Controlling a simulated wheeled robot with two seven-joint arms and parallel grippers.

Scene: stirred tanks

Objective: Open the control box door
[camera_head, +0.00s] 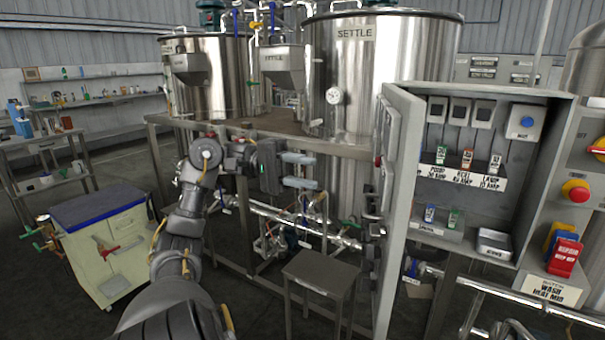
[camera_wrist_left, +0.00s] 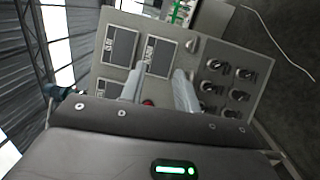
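The grey control box (camera_head: 545,97) stands at the right in the head view, with its inside showing. Its door (camera_head: 402,180) stands open, swung out to the left and seen nearly edge-on. A small red part (camera_head: 378,160) shows at the door's outer side. My left gripper (camera_head: 300,171) is open and empty, left of the door and apart from it, in front of the steel tanks. Its two fingers also show apart in the left wrist view (camera_wrist_left: 160,90), with nothing between them. My right gripper is not in view.
Inside the box are breakers, labelled fuses (camera_head: 466,158) and a tray (camera_head: 495,243). A red button (camera_head: 576,191) and red and yellow tags (camera_head: 565,256) are to its right. A small stool (camera_head: 320,271) stands below. The wrist view shows a panel with knobs (camera_wrist_left: 225,85).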

